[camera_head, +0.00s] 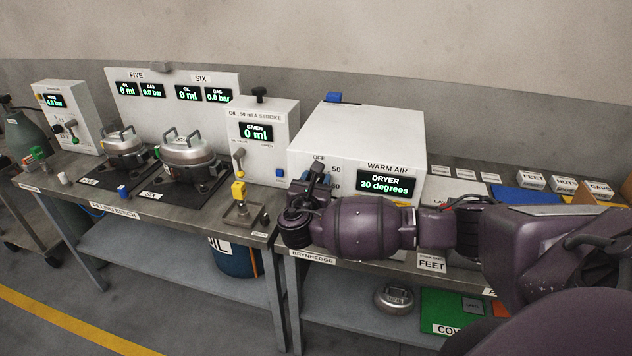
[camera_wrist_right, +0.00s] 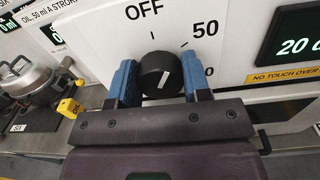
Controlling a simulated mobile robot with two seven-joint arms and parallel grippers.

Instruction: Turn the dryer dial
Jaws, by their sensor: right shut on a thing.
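The dryer (camera_head: 350,135) is a white box labelled WARM AIR on the right bench, and its display (camera_head: 385,186) reads 20 degrees. Its dial (camera_wrist_right: 161,73) is a round black knob with a white pointer line, between the marks OFF and 50 in the right wrist view. My right gripper (camera_wrist_right: 160,80) has its two blue fingers on either side of the dial, shut on it. In the head view the right gripper (camera_head: 310,185) and arm hide the dial. The pointer line is tilted slightly right of upright. My left gripper is not in view.
An oil dispenser (camera_head: 262,130) with a 0 ml display stands left of the dryer. A yellow-topped fitting (camera_head: 239,192) stands on the bench in front of it. Two lidded metal pots (camera_head: 187,150) are farther left. Labelled boxes (camera_head: 531,180) lie at the right.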

